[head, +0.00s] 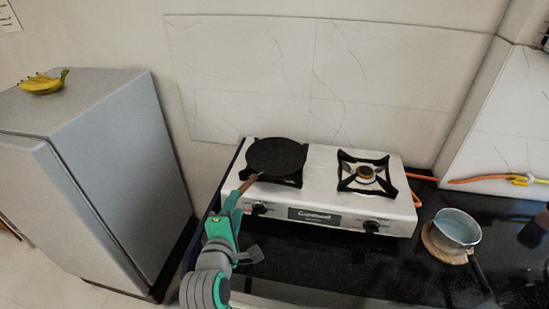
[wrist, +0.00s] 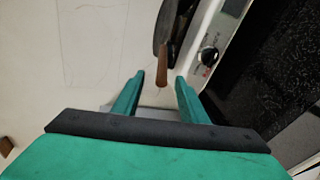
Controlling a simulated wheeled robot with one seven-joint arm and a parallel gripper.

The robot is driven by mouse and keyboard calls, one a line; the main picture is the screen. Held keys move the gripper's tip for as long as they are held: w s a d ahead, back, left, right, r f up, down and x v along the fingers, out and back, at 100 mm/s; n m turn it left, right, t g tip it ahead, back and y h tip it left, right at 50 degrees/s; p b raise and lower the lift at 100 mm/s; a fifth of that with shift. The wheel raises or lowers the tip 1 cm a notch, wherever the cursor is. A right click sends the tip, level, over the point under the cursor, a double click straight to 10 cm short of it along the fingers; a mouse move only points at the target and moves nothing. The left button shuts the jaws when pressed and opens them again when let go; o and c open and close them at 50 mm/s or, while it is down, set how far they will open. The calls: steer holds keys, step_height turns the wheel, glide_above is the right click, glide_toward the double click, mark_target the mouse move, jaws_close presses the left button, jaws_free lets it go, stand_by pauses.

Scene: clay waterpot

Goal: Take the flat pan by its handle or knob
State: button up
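The flat pan (head: 276,156) is black and round and sits on the left burner of the white stove. Its brown handle (head: 249,184) points toward the front left, at my gripper (head: 240,190). In the wrist view, the pan (wrist: 163,28) shows edge-on at the top, with the handle (wrist: 163,68) hanging toward the gap between my fingers. My gripper (wrist: 160,78) is open. Its two green fingertips stand apart, with the handle's end at or just beyond the opening. I cannot tell whether the handle is between the fingers in depth.
The white two-burner stove (head: 330,205) stands on a black counter (head: 330,270); its right burner (head: 366,174) is empty. A grey pot (head: 457,227) rests on a round wooden board at right. A grey fridge (head: 100,160) with bananas (head: 43,83) on top stands at left.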

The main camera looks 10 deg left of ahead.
mark_target(242, 190)
steer(key=x, duration=0.3)
steer(key=shift+w+d+f, duration=0.1)
steer(key=shift+w+f, duration=0.05)
steer(key=shift+w, duration=0.25)
steer(key=x, duration=0.5)
steer(key=shift+w+f, duration=0.2)
steer(key=shift+f, duration=0.15)
steer(key=c, duration=1)
steer(key=shift+w, duration=0.1)
